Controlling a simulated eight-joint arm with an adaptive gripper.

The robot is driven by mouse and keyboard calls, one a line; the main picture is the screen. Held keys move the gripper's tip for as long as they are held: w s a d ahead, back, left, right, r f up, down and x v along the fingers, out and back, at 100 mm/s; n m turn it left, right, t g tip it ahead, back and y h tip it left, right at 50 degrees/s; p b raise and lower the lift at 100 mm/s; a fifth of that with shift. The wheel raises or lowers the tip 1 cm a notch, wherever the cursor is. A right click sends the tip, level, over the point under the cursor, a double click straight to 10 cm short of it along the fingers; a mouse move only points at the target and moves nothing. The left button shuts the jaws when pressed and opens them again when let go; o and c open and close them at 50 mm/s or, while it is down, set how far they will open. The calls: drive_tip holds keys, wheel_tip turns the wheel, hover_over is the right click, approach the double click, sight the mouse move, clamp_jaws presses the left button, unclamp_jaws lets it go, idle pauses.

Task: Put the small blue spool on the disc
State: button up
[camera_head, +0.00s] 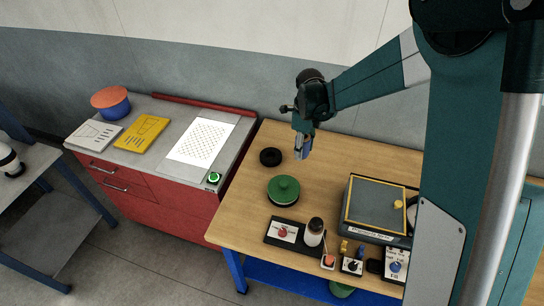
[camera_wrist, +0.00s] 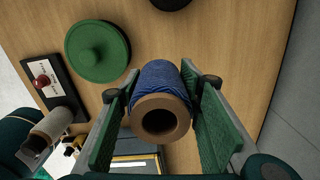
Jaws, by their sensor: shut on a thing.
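The small blue spool (camera_wrist: 158,76) has a blue wound middle and a brown hollow end that faces the wrist camera. My gripper (camera_wrist: 162,84) is shut on it, with one green-padded finger on each side. In the head view my gripper (camera_head: 304,142) points down over the back of the wooden table, and the spool shows small between its fingers. I cannot tell how far the spool is above the table. A green disc (camera_head: 284,188) with a raised round middle lies on the table, nearer the front; it also shows in the wrist view (camera_wrist: 97,51), left of the spool.
A black ring (camera_head: 271,157) lies left of my gripper. A grey box with a yellow-edged lid (camera_head: 376,207) stands right. A white bottle with a dark cap (camera_head: 314,235) and small control boxes line the front edge. A red cabinet (camera_head: 158,195) adjoins left. Wood around the disc is clear.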

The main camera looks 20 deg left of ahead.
drive_tip(key=w+a+r, duration=0.1)
drive_tip(key=w+a, duration=0.1)
drive_tip(key=a, duration=0.5)
drive_tip(key=w+a, duration=0.1)
drive_tip(key=a, duration=0.6)
drive_tip(key=shift+w+r+b, duration=0.35)
drive_tip(key=shift+w+r, duration=0.05)
drive_tip(key=shift+f, duration=0.1)
hover_over(271, 155)
drive_tip(key=shift+f, duration=3.05)
drive_tip(key=shift+f, duration=0.15)
drive_tip(key=shift+f, duration=1.75)
drive_tip(key=shift+f, duration=0.15)
drive_tip(key=o, duration=0.9)
drive_tip(key=shift+r, duration=0.2)
